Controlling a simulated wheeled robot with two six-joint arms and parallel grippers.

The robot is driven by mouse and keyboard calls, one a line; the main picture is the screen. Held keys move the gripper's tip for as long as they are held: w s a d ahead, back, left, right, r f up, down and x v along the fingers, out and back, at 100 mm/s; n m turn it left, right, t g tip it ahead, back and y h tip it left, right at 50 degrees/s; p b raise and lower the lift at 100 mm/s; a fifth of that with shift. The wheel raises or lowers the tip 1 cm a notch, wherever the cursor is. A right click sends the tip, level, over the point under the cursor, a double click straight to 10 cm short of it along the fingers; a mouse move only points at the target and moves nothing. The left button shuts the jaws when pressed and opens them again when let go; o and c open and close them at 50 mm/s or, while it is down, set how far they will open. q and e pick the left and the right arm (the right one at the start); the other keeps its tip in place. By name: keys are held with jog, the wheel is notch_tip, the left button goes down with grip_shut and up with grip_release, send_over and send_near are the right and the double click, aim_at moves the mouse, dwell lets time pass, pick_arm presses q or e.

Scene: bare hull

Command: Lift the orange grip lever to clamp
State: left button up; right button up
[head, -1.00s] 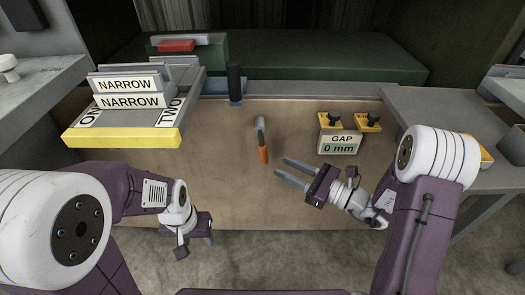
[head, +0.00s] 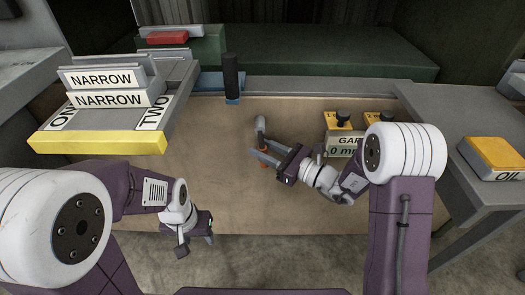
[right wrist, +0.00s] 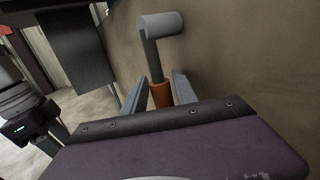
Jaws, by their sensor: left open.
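The lever has a grey cylindrical head (head: 260,123) and a grey shaft. Its orange grip (right wrist: 161,95) is mostly covered by my right gripper in the head view. My right gripper (head: 257,146) is open at the lever. In the right wrist view its two fingers (right wrist: 156,84) stand on either side of the orange grip, and I cannot tell whether they touch it. My left gripper (head: 198,240) is open and empty, low at the bench's front edge, away from the lever.
A yellow-edged tray (head: 97,142) with NARROW blocks stands at the left. A GAP display (head: 342,147) is partly hidden behind my right arm. A black upright handle (head: 231,75) stands at the back. A yellow OIL box (head: 494,155) lies at the right.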

grip_shut()
dwell(1.4)
